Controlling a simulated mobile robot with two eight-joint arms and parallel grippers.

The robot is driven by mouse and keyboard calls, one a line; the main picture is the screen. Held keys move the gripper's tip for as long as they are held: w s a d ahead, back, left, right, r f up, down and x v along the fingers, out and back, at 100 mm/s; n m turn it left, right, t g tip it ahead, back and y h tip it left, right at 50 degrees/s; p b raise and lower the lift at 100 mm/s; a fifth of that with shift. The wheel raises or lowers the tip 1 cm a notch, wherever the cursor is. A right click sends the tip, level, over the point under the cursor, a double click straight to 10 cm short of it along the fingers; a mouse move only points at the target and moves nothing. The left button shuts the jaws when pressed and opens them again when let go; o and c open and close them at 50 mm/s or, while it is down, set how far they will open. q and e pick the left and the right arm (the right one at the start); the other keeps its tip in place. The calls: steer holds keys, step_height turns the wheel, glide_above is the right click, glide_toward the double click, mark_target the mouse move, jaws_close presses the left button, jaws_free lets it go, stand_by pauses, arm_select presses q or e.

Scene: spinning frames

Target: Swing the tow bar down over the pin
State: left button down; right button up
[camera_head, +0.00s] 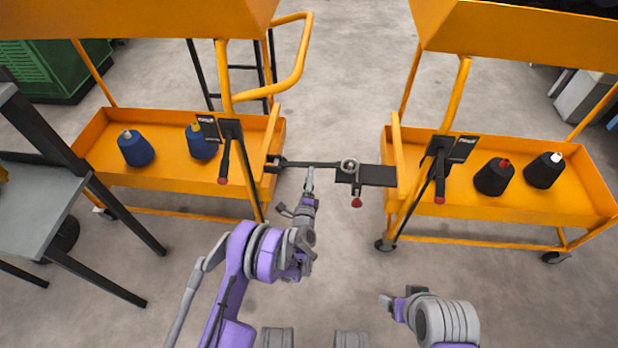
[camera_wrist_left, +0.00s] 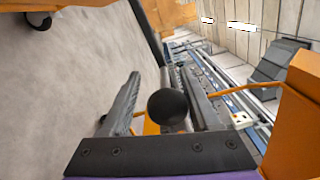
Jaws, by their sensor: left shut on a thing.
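The dark tow bar (camera_head: 318,164) reaches from the left orange cart toward the right cart's black hitch plate (camera_head: 378,175). Its far end meets a round silvery part at the pin (camera_head: 348,165); I cannot tell whether the bar's end is around the pin or above it. My left gripper (camera_head: 310,182) is at the bar's middle, shut on it. In the left wrist view a black ball knob (camera_wrist_left: 168,107) shows between the fingers, with a dark bar (camera_wrist_left: 148,35) beyond. My right gripper (camera_head: 386,300) is low at the right, away from the hitch; its jaws are unclear.
The left cart (camera_head: 180,176) carries blue cones (camera_head: 136,149). The right cart (camera_head: 500,212) carries dark cones (camera_head: 494,177). A red knob (camera_head: 357,202) hangs below the hitch plate. A grey table (camera_head: 35,205) stands at left. The floor between the carts is clear.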

arm_select(q)
steer(key=shift+s+d+f, duration=0.15)
steer(key=shift+d+f, duration=0.1)
steer(key=shift+f, duration=0.2)
steer(key=c, duration=0.5)
jaws_free()
steer(key=shift+c, duration=0.2)
steer(key=shift+o, duration=0.7)
steer(key=shift+f, duration=0.15)
steer(key=shift+a, duration=0.1)
